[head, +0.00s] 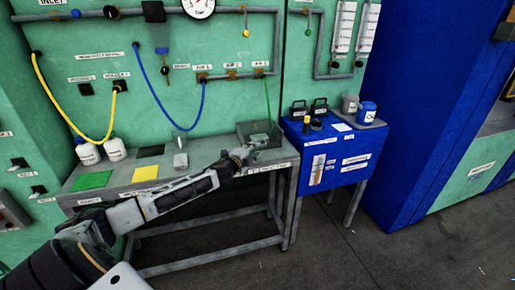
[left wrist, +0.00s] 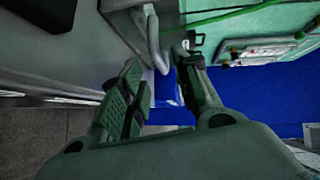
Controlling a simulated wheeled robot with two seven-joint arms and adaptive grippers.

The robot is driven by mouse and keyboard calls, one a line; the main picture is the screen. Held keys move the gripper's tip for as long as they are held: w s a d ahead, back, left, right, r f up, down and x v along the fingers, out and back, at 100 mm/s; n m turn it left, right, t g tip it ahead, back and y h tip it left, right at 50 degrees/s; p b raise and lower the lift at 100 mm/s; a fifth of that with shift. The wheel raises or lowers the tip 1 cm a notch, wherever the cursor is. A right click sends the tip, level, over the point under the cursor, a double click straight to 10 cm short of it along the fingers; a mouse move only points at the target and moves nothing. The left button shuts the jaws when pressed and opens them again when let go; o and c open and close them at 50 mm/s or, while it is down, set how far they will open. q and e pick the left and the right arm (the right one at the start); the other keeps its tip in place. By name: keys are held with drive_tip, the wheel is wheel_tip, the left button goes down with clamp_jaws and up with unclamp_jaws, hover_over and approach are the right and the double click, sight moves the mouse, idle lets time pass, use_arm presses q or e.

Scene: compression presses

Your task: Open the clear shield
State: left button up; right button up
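The clear shield (head: 272,130) is a see-through box at the right end of the grey bench. My left gripper (head: 256,146) is at its front side, and the head view is too small to tell whether they touch. In the left wrist view my left gripper (left wrist: 159,62) has its two fingers spread apart. A curved grey bar (left wrist: 154,42), which looks like a handle, shows just beyond and between the fingertips; I cannot tell whether a finger touches it. My right gripper is not in view.
The grey bench (head: 112,175) holds a green mat (head: 91,180), a yellow mat (head: 145,173) and white bottles (head: 115,149) on its left part. A blue cabinet (head: 335,160) stands close to its right end. Open floor (head: 360,250) lies in front.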

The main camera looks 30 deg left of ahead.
sight(260, 135)
use_arm(q)
drive_tip(key=shift+w+a+f, duration=0.1)
drive_tip(key=shift+w+f, duration=0.05)
drive_tip(key=shift+w, duration=0.85)
drive_tip(key=shift+w+a+f, duration=0.1)
drive_tip(key=shift+w, duration=0.85)
clamp_jaws()
drive_tip(key=shift+d, duration=0.1)
